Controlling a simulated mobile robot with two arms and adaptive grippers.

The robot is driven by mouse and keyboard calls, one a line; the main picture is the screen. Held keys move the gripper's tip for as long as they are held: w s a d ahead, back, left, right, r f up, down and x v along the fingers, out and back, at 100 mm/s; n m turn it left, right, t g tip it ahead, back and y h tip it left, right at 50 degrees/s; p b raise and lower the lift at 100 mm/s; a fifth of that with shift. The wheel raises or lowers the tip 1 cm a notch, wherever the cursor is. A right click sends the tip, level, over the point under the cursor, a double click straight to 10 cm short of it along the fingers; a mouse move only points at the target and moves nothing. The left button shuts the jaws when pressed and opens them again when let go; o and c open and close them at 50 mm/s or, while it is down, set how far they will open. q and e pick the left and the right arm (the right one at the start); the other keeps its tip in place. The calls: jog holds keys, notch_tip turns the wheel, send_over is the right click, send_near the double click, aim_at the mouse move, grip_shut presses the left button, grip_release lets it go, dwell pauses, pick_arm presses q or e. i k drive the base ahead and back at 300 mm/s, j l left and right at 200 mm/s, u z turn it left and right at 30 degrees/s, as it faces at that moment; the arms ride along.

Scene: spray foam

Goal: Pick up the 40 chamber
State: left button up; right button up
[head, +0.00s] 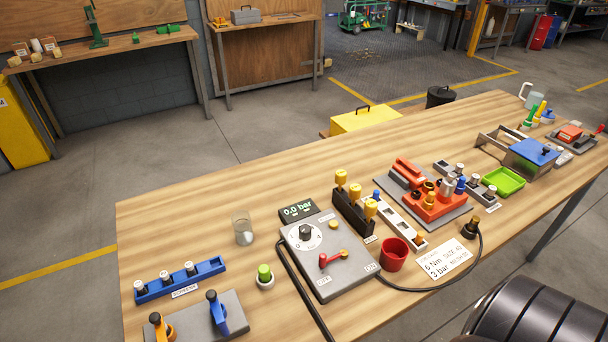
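Small silver-capped cylinders stand in a blue rack (207,269) at the left of the table. More small cylinders stand in a dark grey rack (474,180) right of centre and in a white strip (401,222) near the middle. A red fixture (428,209) on a grey plate stands between these last two and carries several small fittings. Neither of my grippers is in view; only a dark ribbed part of my own body shows at the bottom right.
Nearby are a glass (242,229), red cup (393,254), black rack with yellow-topped tools (353,215) and green tray (504,182). The table's back left is clear.

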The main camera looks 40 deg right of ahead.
aim_at(491, 191)
jog(key=z, duration=2.35)
